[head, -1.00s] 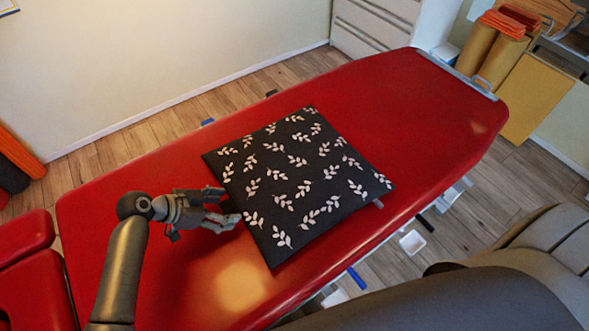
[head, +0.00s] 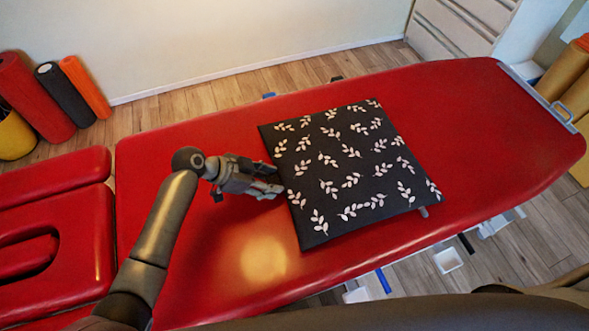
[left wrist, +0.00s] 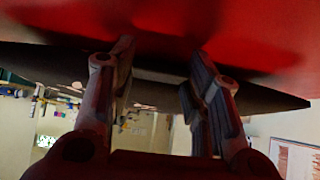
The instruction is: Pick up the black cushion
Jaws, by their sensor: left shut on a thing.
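The black cushion (head: 343,172), square with a white leaf-sprig pattern, lies flat on the red treatment table (head: 470,120). My left gripper (head: 279,181) is at the cushion's left edge in the head view, shut on that edge. In the left wrist view, the two fingers (left wrist: 161,62) stand with the dark cushion (left wrist: 262,98) between and behind them, and the red table (left wrist: 270,30) fills the top. The exact contact at the fingertips is hard to make out. My right gripper is not in view.
Red padded sections (head: 60,190) adjoin the table's left end. Rolls in red, black and orange (head: 35,95) lean by the wall at upper left. A metal handle (head: 545,98) is at the table's right end. The table is bare around the cushion.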

